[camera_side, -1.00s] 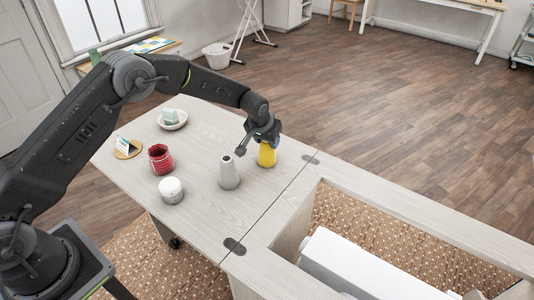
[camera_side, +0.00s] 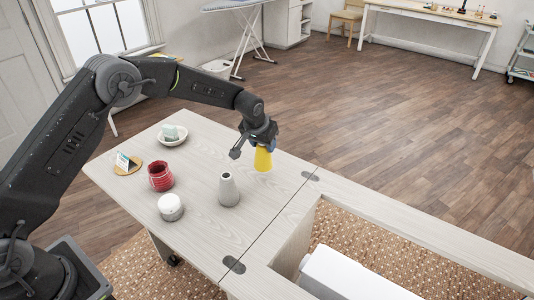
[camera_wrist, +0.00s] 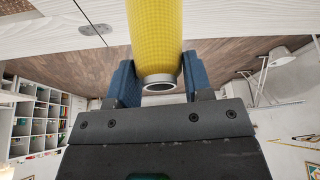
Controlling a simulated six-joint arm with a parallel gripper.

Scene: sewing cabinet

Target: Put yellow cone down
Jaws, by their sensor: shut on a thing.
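The yellow cone (camera_side: 263,160) is in my gripper (camera_side: 257,145), over the far right part of the pale wooden table leaf (camera_side: 205,235). In the wrist view the yellow cone (camera_wrist: 155,32) sits between the two blue finger pads (camera_wrist: 158,85), its grey-rimmed end toward the palm. In the side view it looks upright, with its wide end down. Its base appears slightly above the table, but the gap is hard to judge. A grey cone (camera_side: 229,190) stands upright to the left and nearer the camera, apart from it.
A red jar-like thing (camera_side: 160,178), a white-topped round pot (camera_side: 171,208), a small dish (camera_side: 172,137) and a card on a round cork mat (camera_side: 128,164) stand further left. The cabinet opening with a white machine (camera_side: 350,270) lies right. Bare tabletop surrounds the yellow cone.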

